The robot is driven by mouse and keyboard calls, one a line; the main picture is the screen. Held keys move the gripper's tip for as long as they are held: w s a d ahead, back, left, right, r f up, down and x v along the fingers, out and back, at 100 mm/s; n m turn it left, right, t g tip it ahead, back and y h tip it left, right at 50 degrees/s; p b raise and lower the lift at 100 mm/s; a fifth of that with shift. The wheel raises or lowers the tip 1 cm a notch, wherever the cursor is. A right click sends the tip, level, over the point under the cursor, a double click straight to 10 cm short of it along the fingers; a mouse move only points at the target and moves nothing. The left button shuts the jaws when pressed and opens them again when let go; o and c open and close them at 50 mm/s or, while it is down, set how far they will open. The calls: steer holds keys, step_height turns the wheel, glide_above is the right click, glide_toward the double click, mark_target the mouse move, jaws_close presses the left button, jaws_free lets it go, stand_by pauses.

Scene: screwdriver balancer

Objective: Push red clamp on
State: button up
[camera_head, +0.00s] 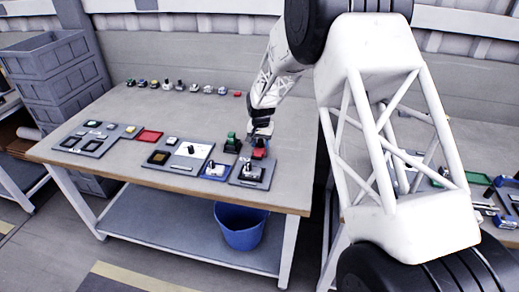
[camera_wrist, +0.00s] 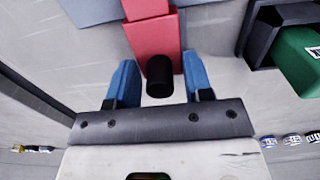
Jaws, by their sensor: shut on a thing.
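The red clamp (camera_head: 260,153) is a red block above the dark board (camera_head: 238,182) at the right of the table. In the wrist view the clamp (camera_wrist: 152,42) shows a black cylindrical end. My gripper (camera_head: 261,141) is above the board, shut on the red clamp. In the wrist view the blue fingers of my gripper (camera_wrist: 160,75) flank its near end. A white and dark part (camera_head: 251,172) sits on the board just below. Whether the clamp touches the board or this part cannot be told.
A green part in a dark holder (camera_head: 232,143) stands close to the left of my gripper; the green part (camera_wrist: 301,60) is at the right of the wrist view. Small parts line the table's back.

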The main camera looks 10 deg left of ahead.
mark_target(258, 154)
steer(key=shift+s, duration=2.35)
steer(key=o, duration=0.6)
steer(key=shift+r, duration=0.1)
steer(key=shift+r, duration=3.4)
